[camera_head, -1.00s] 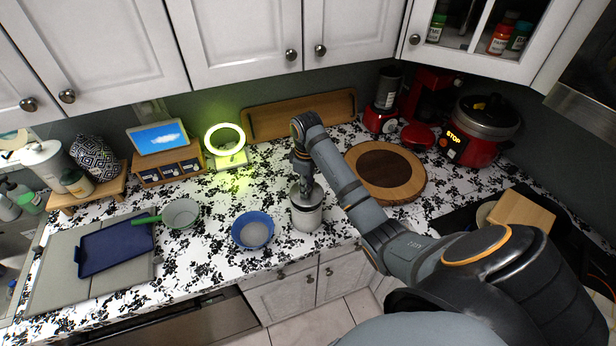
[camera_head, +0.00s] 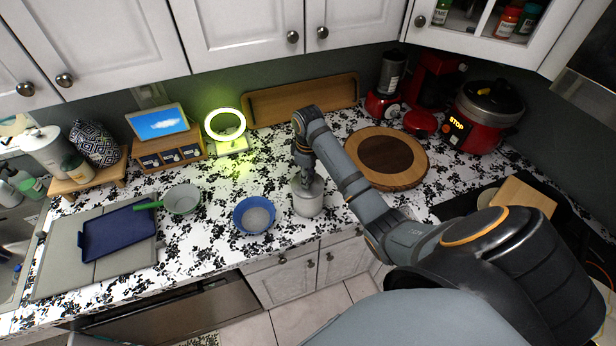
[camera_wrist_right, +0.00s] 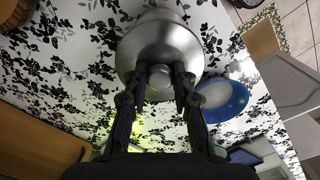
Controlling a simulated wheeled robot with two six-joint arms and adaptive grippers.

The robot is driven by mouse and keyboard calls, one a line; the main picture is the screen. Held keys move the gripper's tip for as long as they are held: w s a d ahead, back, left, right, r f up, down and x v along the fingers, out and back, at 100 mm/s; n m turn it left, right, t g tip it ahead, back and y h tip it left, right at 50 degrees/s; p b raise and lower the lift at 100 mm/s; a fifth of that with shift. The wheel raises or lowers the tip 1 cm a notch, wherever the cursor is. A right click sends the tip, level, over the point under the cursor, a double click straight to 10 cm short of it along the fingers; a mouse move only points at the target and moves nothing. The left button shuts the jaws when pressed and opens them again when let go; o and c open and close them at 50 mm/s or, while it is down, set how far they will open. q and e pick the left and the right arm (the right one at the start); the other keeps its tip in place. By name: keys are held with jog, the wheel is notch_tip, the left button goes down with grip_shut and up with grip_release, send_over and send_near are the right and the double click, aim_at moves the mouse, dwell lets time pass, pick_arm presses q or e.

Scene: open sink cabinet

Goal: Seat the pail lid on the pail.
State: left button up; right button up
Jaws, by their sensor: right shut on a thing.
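The pail (camera_head: 308,204) is a small pale grey cylinder standing upright on the patterned counter, right of the blue bowl. The pail lid (camera_wrist_right: 160,42) is round, shiny metal with a knob and fills the upper middle of the right wrist view. My right gripper (camera_head: 304,178) comes down over the pail from above, its fingers shut on the lid's knob (camera_wrist_right: 161,76). The lid is at the pail's top in the head view; the gripper partly covers it. I cannot tell whether its rim sits fully flush. My left gripper is not in view.
A blue bowl (camera_head: 241,222) stands close left of the pail, with a green-handled pan (camera_head: 182,199) and a blue tray (camera_head: 110,236) further left. A round wooden board (camera_head: 408,176) lies to the right. The counter's front edge is just before the pail.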

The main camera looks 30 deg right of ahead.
jog(key=o, duration=1)
jog(key=shift+a, duration=0.1)
jog(key=shift+f, duration=0.1)
